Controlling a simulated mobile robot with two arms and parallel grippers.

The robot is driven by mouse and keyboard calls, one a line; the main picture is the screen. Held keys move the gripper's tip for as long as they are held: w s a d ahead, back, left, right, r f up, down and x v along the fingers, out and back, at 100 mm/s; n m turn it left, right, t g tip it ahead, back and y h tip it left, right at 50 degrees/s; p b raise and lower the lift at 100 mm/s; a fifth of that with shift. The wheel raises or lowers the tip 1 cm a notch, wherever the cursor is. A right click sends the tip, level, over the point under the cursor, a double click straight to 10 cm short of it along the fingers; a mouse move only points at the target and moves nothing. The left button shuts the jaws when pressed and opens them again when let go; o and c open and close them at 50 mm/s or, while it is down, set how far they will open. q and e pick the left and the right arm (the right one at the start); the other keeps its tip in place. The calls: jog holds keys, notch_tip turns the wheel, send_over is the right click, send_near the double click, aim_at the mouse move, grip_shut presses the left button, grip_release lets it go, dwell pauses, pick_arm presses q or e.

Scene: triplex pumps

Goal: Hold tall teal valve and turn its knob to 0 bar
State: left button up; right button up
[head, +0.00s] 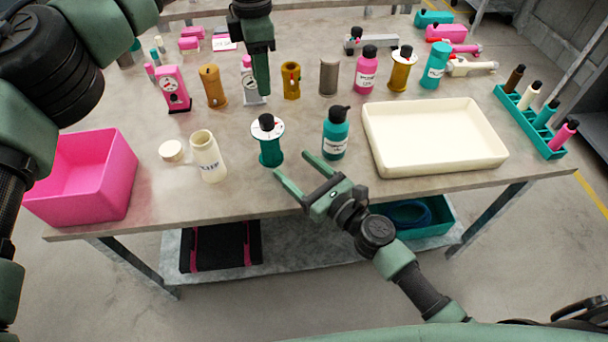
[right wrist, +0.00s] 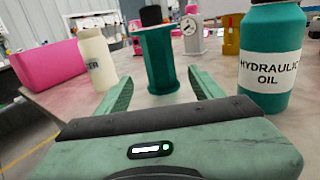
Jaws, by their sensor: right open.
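The tall teal valve (head: 270,152) stands upright on the table, with a pale dial disc and a black knob (head: 266,121) on top. Its teal body (right wrist: 159,60) also shows in the right wrist view, straight ahead between the fingertips. My right gripper (head: 296,172) is open and empty in front of the valve, low over the table, its fingers pointing toward the valve without closing on it. The dial reading is too small to read.
A teal hydraulic oil bottle (head: 335,134) stands close right of the valve. A cream jar (head: 207,158) and a pink bin (head: 84,178) are to the left. A cream tray (head: 375,165) lies to the right. Several canisters and bottles line the back.

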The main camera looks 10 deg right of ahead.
aim_at(266, 117)
jog(key=x, duration=0.9)
jog(key=shift+a, duration=0.1)
grip_shut()
pick_arm(q)
jog(key=o, duration=0.4)
pick_arm(e)
jog(key=shift+f, duration=0.1)
pick_arm(q)
notch_tip(266, 117, down, 10)
jog(key=n, duration=2.3)
jog(key=shift+r, duration=0.15)
